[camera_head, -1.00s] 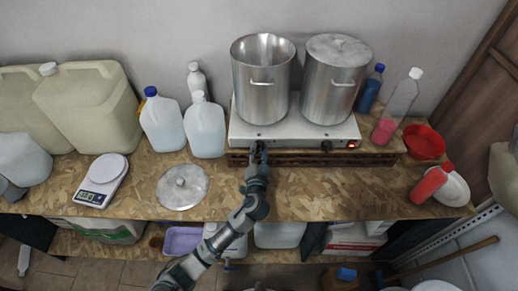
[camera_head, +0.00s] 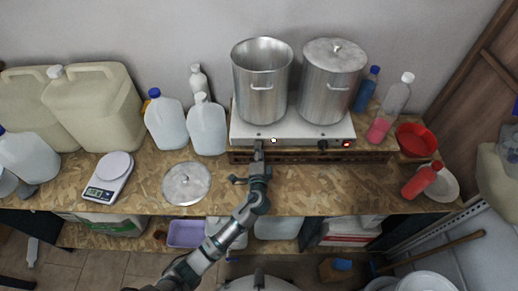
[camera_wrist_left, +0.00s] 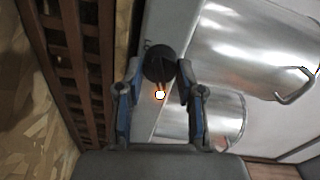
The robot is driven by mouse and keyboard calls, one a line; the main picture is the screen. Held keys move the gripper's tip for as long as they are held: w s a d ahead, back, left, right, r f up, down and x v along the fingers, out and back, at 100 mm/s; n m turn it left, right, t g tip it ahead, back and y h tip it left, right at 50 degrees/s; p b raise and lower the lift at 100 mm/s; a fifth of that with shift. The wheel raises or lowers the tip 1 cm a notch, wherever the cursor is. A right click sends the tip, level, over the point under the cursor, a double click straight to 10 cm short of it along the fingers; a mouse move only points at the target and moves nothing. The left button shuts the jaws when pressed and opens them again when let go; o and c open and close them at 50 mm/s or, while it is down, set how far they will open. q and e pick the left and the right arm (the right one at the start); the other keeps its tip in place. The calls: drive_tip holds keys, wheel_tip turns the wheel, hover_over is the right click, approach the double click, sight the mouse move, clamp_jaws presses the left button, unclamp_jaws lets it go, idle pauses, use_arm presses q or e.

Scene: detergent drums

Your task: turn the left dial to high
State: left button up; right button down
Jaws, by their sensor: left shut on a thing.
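My left gripper (camera_head: 258,148) reaches the left part of that face and hides the left dial in the head view. In the left wrist view, the dark round left dial (camera_wrist_left: 158,64) sits between the two fingertips, which are shut on it. A small light (camera_wrist_left: 160,95) glows beside the dial; it also shows in the head view. The dial's marking cannot be read. The right dial (camera_head: 323,145) is free, near a red switch (camera_head: 347,143). My right gripper is not in view.
An open steel pot (camera_head: 262,85) and a lidded pot (camera_head: 333,85) stand on the hot plate. White jugs (camera_head: 207,128), a loose lid (camera_head: 187,183) and a scale (camera_head: 109,177) are at left. Bottles and a red bowl (camera_head: 420,140) are at right.

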use_arm(q)
drive_tip(key=shift+f, duration=0.35)
drive_tip(key=o, duration=1.2)
drive_tip(key=shift+c, duration=0.2)
drive_tip(key=s, duration=1.1)
drive_tip(key=shift+s+r, duration=0.4)
